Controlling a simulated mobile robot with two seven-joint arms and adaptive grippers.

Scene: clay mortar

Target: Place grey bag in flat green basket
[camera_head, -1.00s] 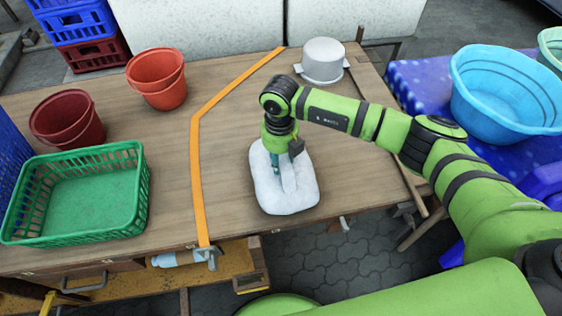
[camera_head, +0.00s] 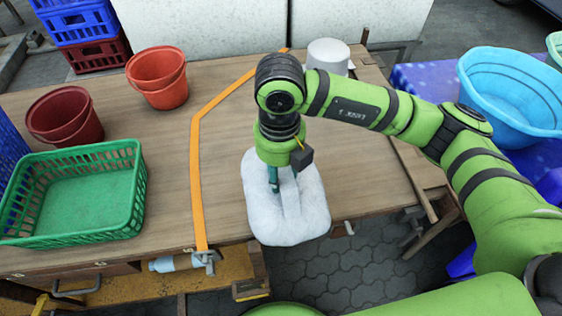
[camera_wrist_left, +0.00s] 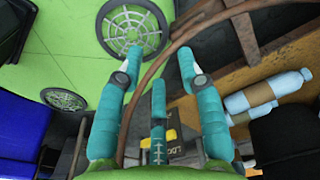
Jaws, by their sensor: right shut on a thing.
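The grey bag (camera_head: 288,222), pale and whitish, is under my right gripper (camera_head: 274,188) near the front edge of the table. My right gripper points down and is shut on the bag; its fingertips are partly hidden against the bag. The flat green basket (camera_head: 137,190) stands empty on the left of the table, its floor bare. My left gripper (camera_wrist_left: 158,75) shows only in the left wrist view; its teal fingers are spread apart with nothing between them.
An orange strip (camera_head: 196,165) runs along the table (camera_head: 215,150) between basket and bag. Two red buckets, one dark (camera_head: 66,118) and one brighter (camera_head: 158,78), stand behind the basket. A white pot (camera_head: 328,55) is at the back. A blue basin (camera_head: 512,92) is at right.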

